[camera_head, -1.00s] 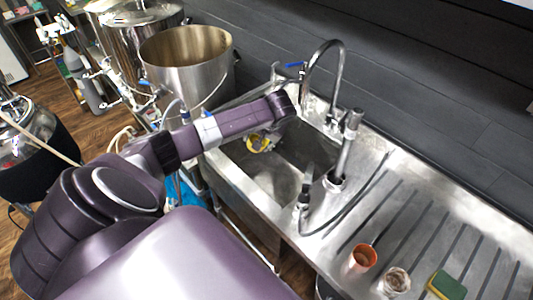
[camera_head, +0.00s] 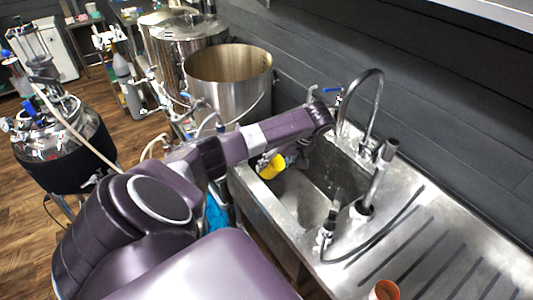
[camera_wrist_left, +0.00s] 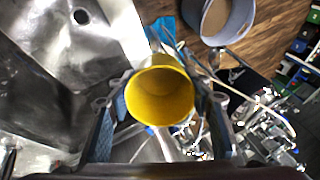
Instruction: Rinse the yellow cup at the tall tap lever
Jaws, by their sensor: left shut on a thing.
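The yellow cup (camera_head: 271,167) is at the left end of the sink basin, partly hidden by my arm. In the left wrist view the cup (camera_wrist_left: 160,96) sits between both fingers, its round mouth facing the camera. My left gripper (camera_wrist_left: 162,112) is shut on it. In the head view the left gripper (camera_head: 287,159) hangs below my forearm and is mostly hidden. The tall curved tap (camera_head: 378,100) stands behind the basin, with a blue lever (camera_head: 332,90) to its left, apart from the cup. My right gripper is not in view.
The steel sink (camera_head: 308,205) has its drain hole (camera_wrist_left: 81,17) in the left wrist view. A second spout with a hose (camera_head: 376,180) stands at the basin's right. An orange cup (camera_head: 385,290) is on the drainboard. A large steel pot (camera_head: 228,82) stands left of the sink.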

